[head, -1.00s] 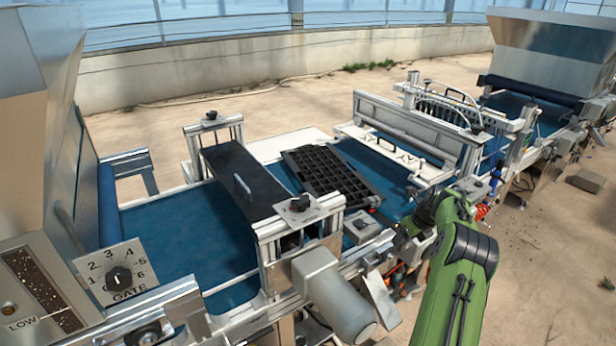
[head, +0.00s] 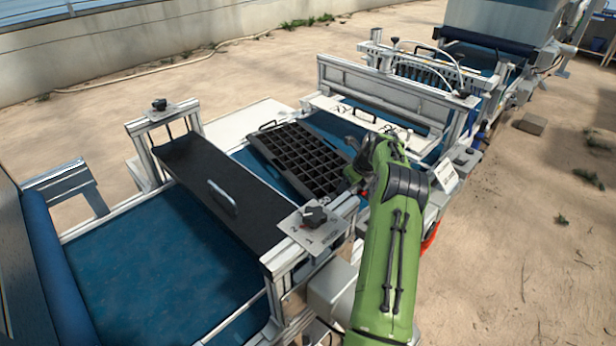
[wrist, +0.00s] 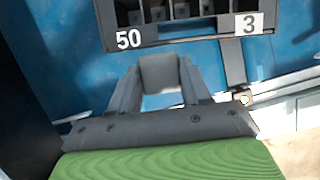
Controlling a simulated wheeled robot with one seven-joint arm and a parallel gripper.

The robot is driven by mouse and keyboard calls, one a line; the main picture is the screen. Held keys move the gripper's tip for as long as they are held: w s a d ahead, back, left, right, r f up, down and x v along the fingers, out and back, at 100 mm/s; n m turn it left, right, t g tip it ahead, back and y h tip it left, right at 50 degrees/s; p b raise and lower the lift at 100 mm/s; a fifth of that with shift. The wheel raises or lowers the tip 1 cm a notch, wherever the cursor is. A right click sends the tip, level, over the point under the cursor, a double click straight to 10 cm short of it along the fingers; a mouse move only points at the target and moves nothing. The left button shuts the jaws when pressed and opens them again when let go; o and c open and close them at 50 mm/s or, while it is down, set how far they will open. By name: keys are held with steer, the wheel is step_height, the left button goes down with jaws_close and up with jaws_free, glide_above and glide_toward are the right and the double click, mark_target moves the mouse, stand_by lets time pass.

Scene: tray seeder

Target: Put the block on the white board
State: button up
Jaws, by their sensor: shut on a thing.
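My gripper (wrist: 160,78) is shut on a small grey block (wrist: 161,73), held between the fingertips in the wrist view. The block is above the blue belt, close to the near edge of the black cell tray (wrist: 185,38). In the head view my green arm reaches over the near side of the machine, and the block cannot be made out there. A flat white board (head: 243,121) lies at the far side of the belt, behind the tray. Nothing is seen on its visible part.
The black tray (head: 279,154) sits askew on the blue belt (head: 165,255). A black cover (head: 190,165) on a metal frame stands left of it. A white gantry (head: 385,88) stands to the right. The belt's metal side rail (wrist: 270,96) is near my gripper.

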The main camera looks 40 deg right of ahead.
step_height(320, 180, down, 9)
steer(key=shift+s+f+b, duration=0.15)
steer(key=shift+f+b, duration=0.05)
steer(key=shift+b, duration=0.25)
steer(key=shift+f, duration=0.2)
steer(key=o, duration=1.1)
steer(key=shift+r, duration=0.1)
